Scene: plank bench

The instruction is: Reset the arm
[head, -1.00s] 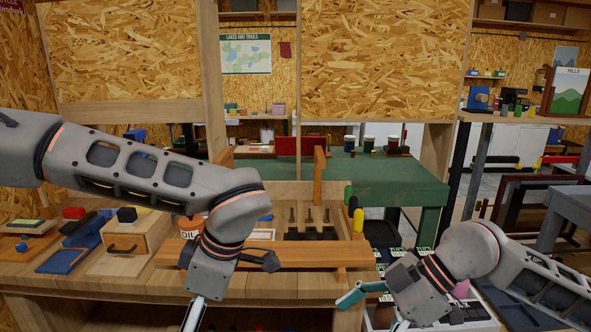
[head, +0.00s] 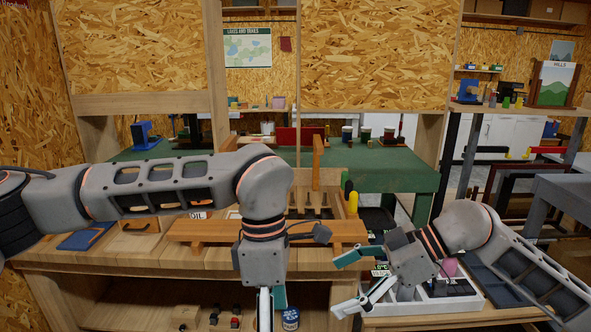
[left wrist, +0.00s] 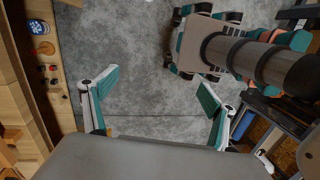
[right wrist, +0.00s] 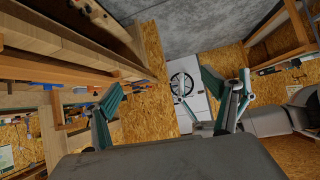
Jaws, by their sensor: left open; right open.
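My left gripper (head: 272,300) hangs at the front edge of the plank bench (head: 130,252), pointing down. In the left wrist view its two fingers (left wrist: 155,95) are spread with only the grey floor between them. My right gripper (head: 352,282) is at the right end of the bench, near the white tray (head: 405,307). In the right wrist view its fingers (right wrist: 175,105) are apart and nothing is between them. Both grippers are open and empty. My left arm crosses in front of the bench and hides part of its top.
A wooden beam (head: 205,230) lies along the bench, with a drawer box (head: 140,240) and a blue tray (head: 88,236) to its left. Small items and a blue-labelled can (head: 290,318) stand on the lower shelf. A green table (head: 400,172) is behind. The floor in front is clear.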

